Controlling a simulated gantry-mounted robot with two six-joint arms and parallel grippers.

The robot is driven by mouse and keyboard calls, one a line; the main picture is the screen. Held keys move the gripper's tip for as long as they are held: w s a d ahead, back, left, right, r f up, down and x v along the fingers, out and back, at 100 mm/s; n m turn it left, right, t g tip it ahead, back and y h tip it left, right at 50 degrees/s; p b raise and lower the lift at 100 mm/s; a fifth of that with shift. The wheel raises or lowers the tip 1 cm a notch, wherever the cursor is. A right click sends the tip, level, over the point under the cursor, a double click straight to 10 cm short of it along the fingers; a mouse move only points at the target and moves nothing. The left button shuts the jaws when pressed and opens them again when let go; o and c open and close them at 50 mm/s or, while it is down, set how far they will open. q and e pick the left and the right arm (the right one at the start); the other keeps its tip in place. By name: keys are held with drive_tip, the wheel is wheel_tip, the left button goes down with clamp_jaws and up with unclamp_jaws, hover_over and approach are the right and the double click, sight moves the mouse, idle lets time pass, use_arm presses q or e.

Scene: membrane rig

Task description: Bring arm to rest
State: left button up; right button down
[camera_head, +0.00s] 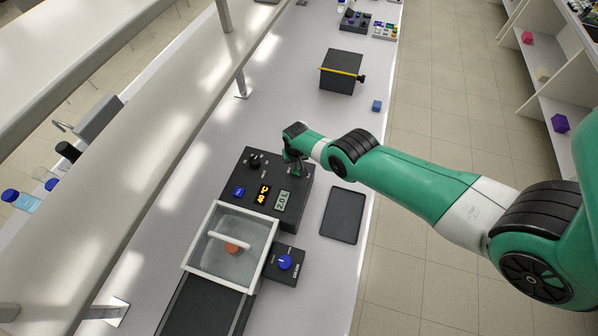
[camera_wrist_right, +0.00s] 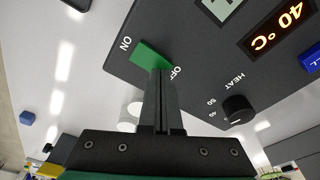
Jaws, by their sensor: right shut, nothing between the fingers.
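My right gripper (camera_head: 292,160) is over the far right part of the dark control box (camera_head: 237,189). In the right wrist view its fingers (camera_wrist_right: 160,92) are shut with nothing between them. Their tips are right by a green ON/OFF switch (camera_wrist_right: 148,60); I cannot tell whether they touch it. The box shows a lit 40 °C display (camera_head: 263,194), a 2.0 L display (camera_head: 283,200), a blue button (camera_head: 239,191) and a black HEAT knob (camera_wrist_right: 238,108). My left gripper is not in view.
A clear-lidded bath (camera_head: 205,262) with an orange thing inside stands in front of the box, beside a small blue-knob unit (camera_head: 285,262). A dark flat tray (camera_head: 343,214) lies to the right. A dark box with a yellow strip (camera_head: 340,72) and a blue cube (camera_head: 376,106) stand farther back.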

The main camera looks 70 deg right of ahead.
drive_tip(key=shift+f+b, duration=0.3)
drive_tip(key=shift+f, duration=0.1)
idle(0.3)
